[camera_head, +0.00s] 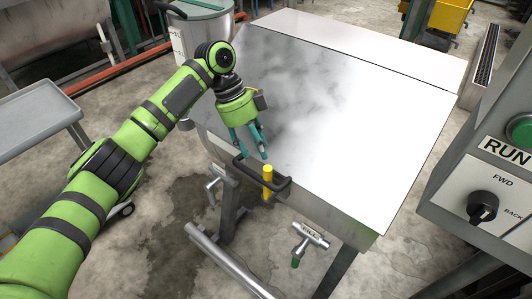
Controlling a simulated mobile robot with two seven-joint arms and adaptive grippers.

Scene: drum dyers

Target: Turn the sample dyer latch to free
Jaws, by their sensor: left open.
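The sample dyer is a metal-topped machine with a broad sloping lid (340,100). At its front edge sits a latch with a short yellow upright handle (267,176) and a dark bar or loop around it (283,188). My left gripper (249,146) has teal fingers that are open and empty. It points down just above and behind the latch, a little left of the yellow handle, and looks apart from it. Whether a fingertip touches the lid edge or dark bar I cannot tell. My right gripper is not in view.
A control panel (482,205) with a green button and black knob stands at right. A pipe valve (310,236) with a green handle sticks out below the lid's front. A grey cart (35,120) stands at left, a metal drum (205,25) behind my left arm.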

